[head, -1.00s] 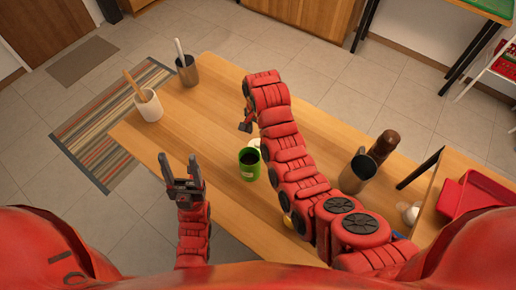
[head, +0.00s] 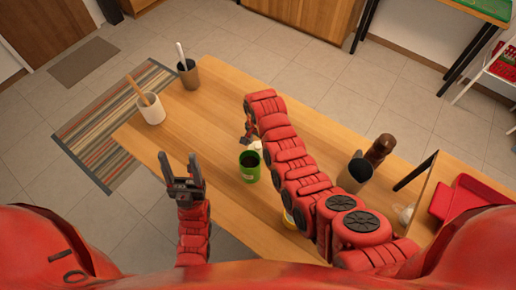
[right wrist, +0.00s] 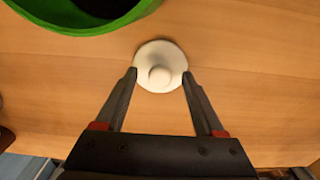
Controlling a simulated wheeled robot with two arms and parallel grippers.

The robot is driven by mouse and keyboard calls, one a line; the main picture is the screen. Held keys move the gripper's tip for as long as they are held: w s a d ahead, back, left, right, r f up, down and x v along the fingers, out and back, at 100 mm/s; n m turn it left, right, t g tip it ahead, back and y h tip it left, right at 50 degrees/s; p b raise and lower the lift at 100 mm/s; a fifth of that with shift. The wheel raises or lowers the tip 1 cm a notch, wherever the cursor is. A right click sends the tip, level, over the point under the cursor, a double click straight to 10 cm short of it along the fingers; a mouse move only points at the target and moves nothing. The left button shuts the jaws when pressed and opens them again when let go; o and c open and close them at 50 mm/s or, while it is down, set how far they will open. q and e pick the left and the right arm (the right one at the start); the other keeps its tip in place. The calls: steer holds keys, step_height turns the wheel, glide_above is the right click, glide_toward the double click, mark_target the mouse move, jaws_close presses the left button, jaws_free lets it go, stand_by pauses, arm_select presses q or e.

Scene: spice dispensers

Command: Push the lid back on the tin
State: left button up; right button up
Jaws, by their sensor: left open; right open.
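The green tin (head: 250,166) stands open on the wooden table, its inside dark; part of its rim shows at the top left of the right wrist view (right wrist: 100,22). The white round lid (right wrist: 160,66) with a knob lies on the table beside the tin. My left gripper (head: 180,166) is open and empty, left of the tin.
On the table (head: 190,125) stand a white crock with a wooden tool (head: 151,108), a brown cup with a utensil (head: 188,74), a dark mug (head: 355,174) and a brown grinder (head: 380,149). A red tray (head: 460,205) is at the right. The table's left middle is clear.

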mark_target(258, 145)
steer(key=shift+c, duration=0.2)
jaws_close()
steer(key=shift+r, duration=0.15)
steer(key=shift+w+r+b, duration=0.1)
steer(key=shift+r+b, duration=0.35)
steer(key=shift+r, duration=0.15)
step_height(258, 145, up, 3)
steer(key=shift+f+b, duration=0.15)
steer(key=shift+b, duration=0.55)
step_height(258, 145, up, 6)
steer(key=p, duration=0.3)
steer(key=shift+p, duration=0.4)
